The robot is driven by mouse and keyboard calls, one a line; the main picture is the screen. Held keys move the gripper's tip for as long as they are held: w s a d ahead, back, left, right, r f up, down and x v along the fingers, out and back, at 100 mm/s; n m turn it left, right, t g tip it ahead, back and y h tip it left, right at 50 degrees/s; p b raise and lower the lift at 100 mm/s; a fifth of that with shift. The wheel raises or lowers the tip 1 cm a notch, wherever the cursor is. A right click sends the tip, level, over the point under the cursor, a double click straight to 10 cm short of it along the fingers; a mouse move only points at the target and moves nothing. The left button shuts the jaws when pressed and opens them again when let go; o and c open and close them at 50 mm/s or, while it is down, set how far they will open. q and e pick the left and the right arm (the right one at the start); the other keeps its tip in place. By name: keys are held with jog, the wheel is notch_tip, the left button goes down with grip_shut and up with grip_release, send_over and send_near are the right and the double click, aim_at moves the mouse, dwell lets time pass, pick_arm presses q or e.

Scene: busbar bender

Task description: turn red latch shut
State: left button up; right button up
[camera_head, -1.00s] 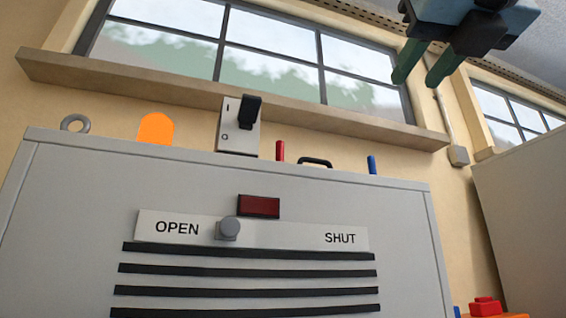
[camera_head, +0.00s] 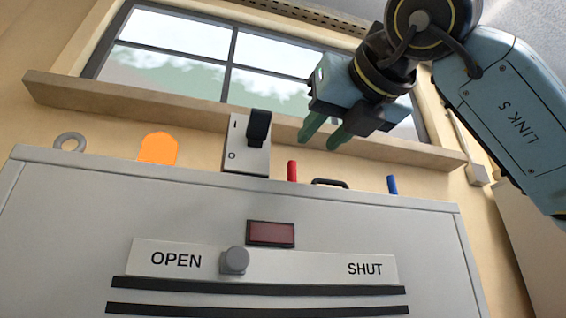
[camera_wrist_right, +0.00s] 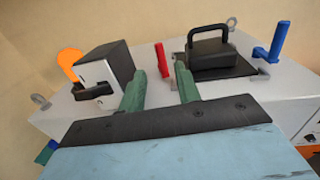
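The red latch (camera_head: 292,171) stands upright on top of the grey cabinet (camera_head: 80,205), just left of the black handle. In the right wrist view the red latch (camera_wrist_right: 162,60) shows as a small upright red post in the gap between my fingers. My right gripper (camera_head: 317,140) is open and empty, with two green fingers above and slightly right of the red latch, apart from it as far as I can tell. The fingers (camera_wrist_right: 160,78) also show spread in the right wrist view. My left gripper is not in view.
A switch box (camera_head: 240,155) with a black lever stands left of the latch. A black handle (camera_wrist_right: 210,50) on a dark plate and a blue latch (camera_wrist_right: 268,45) stand right. An orange lamp (camera_head: 158,148) is further left. A grey knob (camera_head: 234,260) sits near OPEN.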

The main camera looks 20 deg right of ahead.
aim_at(294, 166)
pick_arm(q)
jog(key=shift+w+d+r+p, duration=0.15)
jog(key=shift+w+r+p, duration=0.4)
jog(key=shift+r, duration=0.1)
pick_arm(e)
jog(key=w, duration=0.4)
jog(key=shift+w+a, duration=0.25)
jog(key=shift+w, duration=0.05)
jog(key=w, duration=0.2)
jog(key=w+p, duration=0.1)
jog(key=w, duration=0.1)
jog(key=w+a, duration=0.1)
jog(key=w, duration=0.1)
jog(key=shift+w+p, duration=0.1)
jog(key=shift+p, duration=0.2)
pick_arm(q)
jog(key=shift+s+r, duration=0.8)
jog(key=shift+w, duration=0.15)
pick_arm(e)
grip_shut()
